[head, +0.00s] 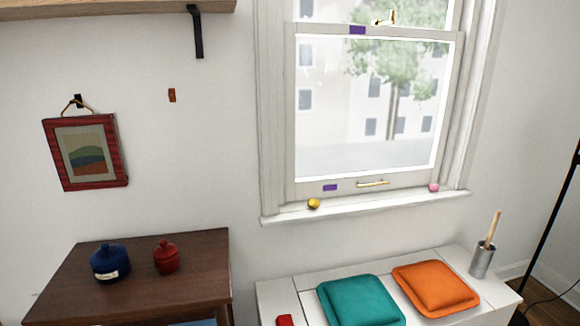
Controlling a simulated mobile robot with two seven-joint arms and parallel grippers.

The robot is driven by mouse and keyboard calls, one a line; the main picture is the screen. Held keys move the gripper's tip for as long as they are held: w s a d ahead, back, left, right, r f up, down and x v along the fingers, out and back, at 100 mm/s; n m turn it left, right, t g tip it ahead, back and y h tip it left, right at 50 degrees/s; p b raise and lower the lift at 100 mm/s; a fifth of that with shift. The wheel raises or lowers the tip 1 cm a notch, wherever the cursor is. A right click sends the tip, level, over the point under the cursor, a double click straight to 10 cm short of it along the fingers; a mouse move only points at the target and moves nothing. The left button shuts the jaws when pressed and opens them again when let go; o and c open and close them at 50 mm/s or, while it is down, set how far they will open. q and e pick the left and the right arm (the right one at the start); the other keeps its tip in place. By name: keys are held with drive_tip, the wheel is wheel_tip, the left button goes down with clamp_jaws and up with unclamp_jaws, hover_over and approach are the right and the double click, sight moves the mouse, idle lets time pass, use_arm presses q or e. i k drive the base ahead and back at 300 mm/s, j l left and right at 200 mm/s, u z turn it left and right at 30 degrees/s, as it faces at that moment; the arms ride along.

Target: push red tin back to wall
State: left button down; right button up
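The red tin (167,258) stands upright on the dark wooden cabinet top (140,293), right of a blue tin. It has a lid with a small knob. The white wall (190,190) is behind the cabinet, with some bare wood showing between the tin and the back edge. Neither of my grippers shows in the head view.
The blue tin (110,263) with a pale label stands just left of the red tin, with a small gap. To the right, a white bench (268,292) holds a teal cushion (360,301), an orange cushion (436,287), a small red object (285,320) and a metal holder (482,261).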

sight(169, 266)
drive_tip(key=i+l+u, duration=0.75)
drive_tip(key=i, duration=0.15)
drive_tip(key=i+l+u, duration=0.35)
drive_tip(key=l, duration=0.25)
